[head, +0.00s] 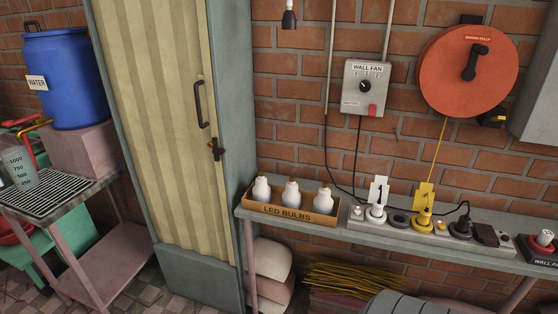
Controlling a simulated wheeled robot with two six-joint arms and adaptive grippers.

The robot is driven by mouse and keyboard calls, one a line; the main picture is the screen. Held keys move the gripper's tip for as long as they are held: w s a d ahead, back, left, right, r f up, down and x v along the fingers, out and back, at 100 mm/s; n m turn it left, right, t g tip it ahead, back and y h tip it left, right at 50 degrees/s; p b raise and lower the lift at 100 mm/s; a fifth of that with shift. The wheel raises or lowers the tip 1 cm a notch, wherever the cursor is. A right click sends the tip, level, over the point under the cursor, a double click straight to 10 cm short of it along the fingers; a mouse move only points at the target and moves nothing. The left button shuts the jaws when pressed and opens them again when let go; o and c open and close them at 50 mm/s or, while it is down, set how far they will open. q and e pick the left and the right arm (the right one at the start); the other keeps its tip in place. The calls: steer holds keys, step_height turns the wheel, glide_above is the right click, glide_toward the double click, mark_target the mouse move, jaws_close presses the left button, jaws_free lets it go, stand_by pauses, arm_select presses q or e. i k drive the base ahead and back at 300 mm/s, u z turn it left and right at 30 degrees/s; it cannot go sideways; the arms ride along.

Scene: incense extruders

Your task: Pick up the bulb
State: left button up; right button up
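Three white bulbs stand upright in an open cardboard box (290,214) labelled "LED BULBS": the left bulb (261,190), the middle bulb (291,193) and the right bulb (324,201). The box sits at the left end of a narrow grey wall shelf (400,235). Neither of my grippers is in view.
Right of the box is a power strip (385,231) with plugs and cords. A dark holder (289,20) hangs above. A wall fan switch (366,87) and red pulley (467,70) are on the brick wall. A door (165,110) stands left; a blue water drum (65,80) is farther left.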

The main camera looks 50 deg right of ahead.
mark_target(291, 198)
steer(key=z, duration=0.5)
steer(key=i, duration=1)
steer(key=z, duration=0.6)
